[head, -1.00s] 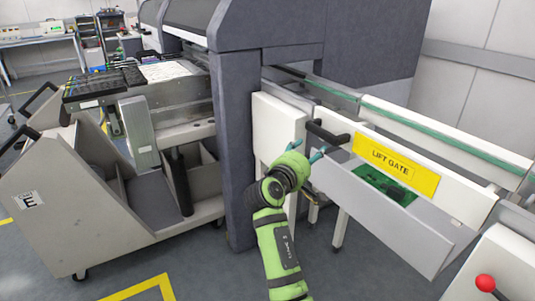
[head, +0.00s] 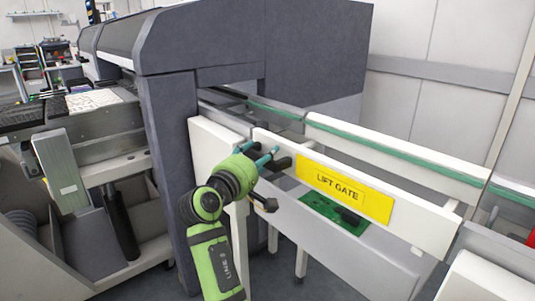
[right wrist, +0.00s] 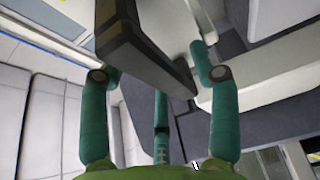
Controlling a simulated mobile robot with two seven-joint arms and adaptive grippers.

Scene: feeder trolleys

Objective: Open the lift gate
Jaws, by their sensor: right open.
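The lift gate (head: 420,232) is a white panel with a yellow "LIFT GATE" label (head: 345,190). It lies across the gap beside the dark machine, its top about level with the rails. A black handle (head: 284,163) sticks out at its left end. My right gripper (head: 266,157) is at the handle, with its teal fingers open. In the right wrist view, the dark handle bar (right wrist: 145,45) passes between the spread fingers of the right gripper (right wrist: 155,35). Contact cannot be told. My left gripper is not in view.
The dark machine housing (head: 170,165) stands close left of my right arm. A green board (head: 332,213) lies in the opening below the gate. Conveyor rails with green strips (head: 400,152) run behind it. A feeder trolley (head: 60,240) stands at the left.

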